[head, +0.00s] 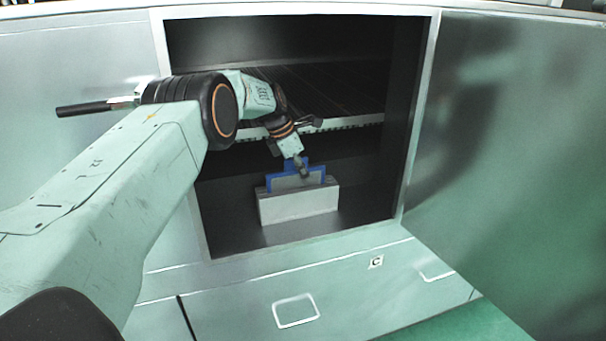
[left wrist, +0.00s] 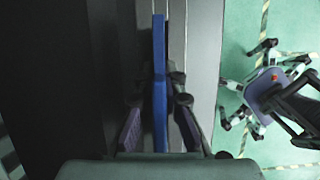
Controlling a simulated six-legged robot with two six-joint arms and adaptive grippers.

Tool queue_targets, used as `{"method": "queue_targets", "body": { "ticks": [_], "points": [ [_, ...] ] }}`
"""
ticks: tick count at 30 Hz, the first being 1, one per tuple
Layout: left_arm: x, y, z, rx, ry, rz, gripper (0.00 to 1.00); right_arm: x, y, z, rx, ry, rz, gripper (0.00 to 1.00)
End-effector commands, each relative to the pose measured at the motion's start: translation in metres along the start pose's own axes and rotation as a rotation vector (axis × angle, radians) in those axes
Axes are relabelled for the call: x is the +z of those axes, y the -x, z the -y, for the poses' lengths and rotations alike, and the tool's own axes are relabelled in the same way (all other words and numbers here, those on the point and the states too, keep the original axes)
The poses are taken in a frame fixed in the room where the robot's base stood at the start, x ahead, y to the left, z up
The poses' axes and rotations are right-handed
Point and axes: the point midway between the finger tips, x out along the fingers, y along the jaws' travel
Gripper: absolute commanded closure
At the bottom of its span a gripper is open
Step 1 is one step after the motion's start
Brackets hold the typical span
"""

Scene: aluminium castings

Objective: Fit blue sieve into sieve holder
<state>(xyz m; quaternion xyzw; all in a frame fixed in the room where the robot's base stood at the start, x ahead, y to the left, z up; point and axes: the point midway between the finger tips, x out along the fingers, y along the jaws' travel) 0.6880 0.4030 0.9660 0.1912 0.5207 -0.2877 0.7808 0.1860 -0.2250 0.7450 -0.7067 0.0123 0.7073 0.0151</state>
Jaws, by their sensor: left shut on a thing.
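The blue sieve (head: 285,172) has a blue frame around a grey panel and stands upright at the grey block-like sieve holder (head: 298,207) inside the dark cabinet opening. My left gripper (head: 300,168) is shut on the sieve's top edge. In the left wrist view the sieve (left wrist: 159,60) is a narrow blue strip between the two fingers of my left gripper (left wrist: 159,125). The holder (left wrist: 177,40) runs beneath it as a light grey band. The sieve's lower edge is hidden by the holder's front, and I cannot tell how deep it sits. My right gripper is out of view.
The cabinet opening has a metal frame (head: 408,130) close around my left arm. A dark slatted rack (head: 330,85) lies above and behind the holder. The cabinet floor (head: 365,212) is clear to the holder's right. A metal panel (head: 520,130) stands at right.

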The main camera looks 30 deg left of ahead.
Motion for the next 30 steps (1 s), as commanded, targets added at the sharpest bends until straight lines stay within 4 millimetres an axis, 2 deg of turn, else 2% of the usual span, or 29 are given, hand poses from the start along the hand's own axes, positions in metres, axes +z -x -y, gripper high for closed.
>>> {"method": "queue_targets", "body": {
  "ticks": [3, 4, 12, 22, 30],
  "points": [
    [-0.001, -0.001, 0.0, 0.0, 0.0, 0.0, 1.0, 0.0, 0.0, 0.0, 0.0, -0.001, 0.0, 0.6],
    [-0.001, -0.002, 0.0, -0.001, 0.0, -0.001, 0.91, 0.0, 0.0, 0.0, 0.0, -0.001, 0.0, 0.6],
    [-0.001, -0.001, 0.0, -0.001, 0.0, 0.0, 0.68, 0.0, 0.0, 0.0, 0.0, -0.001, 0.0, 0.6],
    [0.001, 0.003, 0.0, 0.001, 0.0, 0.002, 0.68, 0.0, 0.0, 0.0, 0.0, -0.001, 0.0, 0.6],
    [0.001, 0.044, -0.001, 0.002, 0.0, 0.003, 0.68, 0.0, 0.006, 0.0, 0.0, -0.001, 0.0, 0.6]
  ]
}}
